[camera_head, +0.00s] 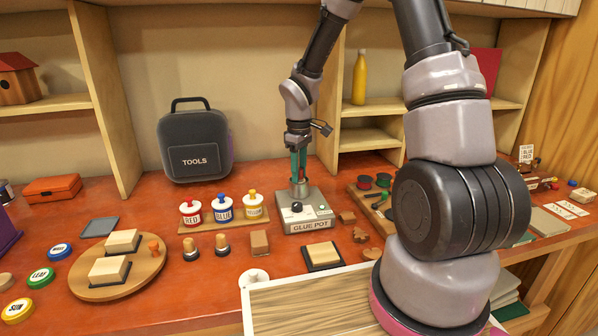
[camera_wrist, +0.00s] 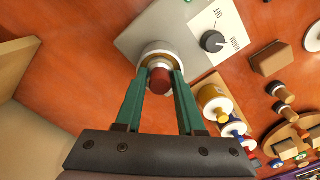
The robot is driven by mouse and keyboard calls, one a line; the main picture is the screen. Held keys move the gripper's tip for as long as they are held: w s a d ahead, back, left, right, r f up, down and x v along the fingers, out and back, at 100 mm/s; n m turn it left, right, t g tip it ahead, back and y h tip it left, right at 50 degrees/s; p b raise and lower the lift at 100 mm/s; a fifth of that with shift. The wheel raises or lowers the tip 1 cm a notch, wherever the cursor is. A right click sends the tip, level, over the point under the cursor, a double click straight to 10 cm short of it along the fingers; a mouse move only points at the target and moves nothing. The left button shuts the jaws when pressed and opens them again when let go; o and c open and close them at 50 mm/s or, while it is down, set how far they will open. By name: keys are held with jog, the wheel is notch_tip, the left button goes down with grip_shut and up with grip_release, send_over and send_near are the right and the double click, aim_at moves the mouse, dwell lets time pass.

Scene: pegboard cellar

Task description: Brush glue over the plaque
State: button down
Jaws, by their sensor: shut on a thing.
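The glue pot (camera_head: 306,214) is a grey metal box with a dial and a front label, standing mid-table. My gripper (camera_head: 299,180) points down over its round opening. In the wrist view, the green fingers of my gripper (camera_wrist: 160,85) are shut on a dark red handle end (camera_wrist: 160,78), which looks like the glue brush. Its lower part is hidden in the pot. A flat wood-grained panel with a pale rim (camera_head: 310,305) lies at the front edge and may be the plaque; I cannot tell for certain.
Red, blue and yellow labelled jars (camera_head: 223,209) stand left of the pot. A black-edged pad (camera_head: 322,254) and small wooden pieces (camera_head: 260,243) lie in front. A round board (camera_head: 118,268) is at left, a tool case (camera_head: 195,140) behind. My arm hides part of the right side.

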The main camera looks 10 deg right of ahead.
jog(key=shift+s, duration=0.1)
jog(key=shift+r, duration=3.5)
